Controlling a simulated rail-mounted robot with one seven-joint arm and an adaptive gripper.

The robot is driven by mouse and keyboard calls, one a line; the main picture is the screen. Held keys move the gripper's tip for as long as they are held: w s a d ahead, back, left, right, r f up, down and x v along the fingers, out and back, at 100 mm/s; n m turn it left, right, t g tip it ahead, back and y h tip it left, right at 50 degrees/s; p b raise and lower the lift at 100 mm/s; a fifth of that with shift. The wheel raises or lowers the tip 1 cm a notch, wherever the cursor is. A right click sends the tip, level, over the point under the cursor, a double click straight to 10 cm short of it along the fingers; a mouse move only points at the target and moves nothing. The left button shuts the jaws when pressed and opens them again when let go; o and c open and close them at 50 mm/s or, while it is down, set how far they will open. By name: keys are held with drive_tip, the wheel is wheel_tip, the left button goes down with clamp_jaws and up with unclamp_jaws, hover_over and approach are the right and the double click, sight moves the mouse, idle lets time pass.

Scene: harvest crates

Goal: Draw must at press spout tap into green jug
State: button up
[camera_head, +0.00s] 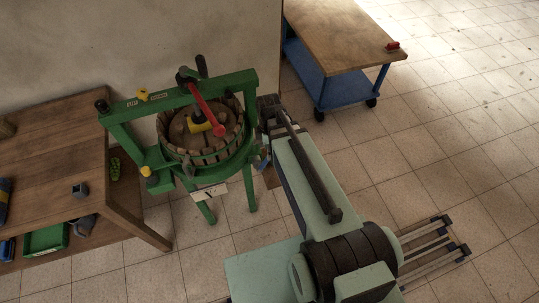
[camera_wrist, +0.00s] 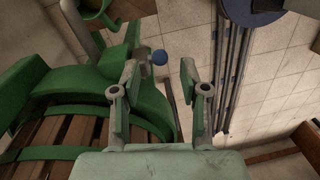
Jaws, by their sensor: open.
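The green press (camera_head: 183,95) stands left of centre in the head view, with a slatted wooden basket (camera_head: 170,135) and a red-handled screw on top. Its green rim (camera_wrist: 150,105) and basket slats (camera_wrist: 60,135) fill the lower left of the wrist view. My gripper (camera_wrist: 162,72) is open and empty beside the press, its two fingers well apart. A small blue ball-shaped knob (camera_wrist: 160,57) shows between the fingertips, apparently the tap handle; I cannot tell contact. A green vessel with a handle (camera_wrist: 97,14), probably the jug, is partly cut off at the upper left.
A wooden table (camera_head: 55,165) stands left of the press, with a green crate (camera_head: 45,239) below its top. A blue trolley with a wooden top (camera_head: 345,35) is at the back right and carries a small red object (camera_head: 392,46). Tiled floor lies open at right.

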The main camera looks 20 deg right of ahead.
sight(265, 163)
drive_tip(key=shift+s+f+p, duration=0.2)
drive_tip(key=shift+f+p, duration=0.2)
drive_tip(key=shift+f, duration=1.8)
clamp_jaws()
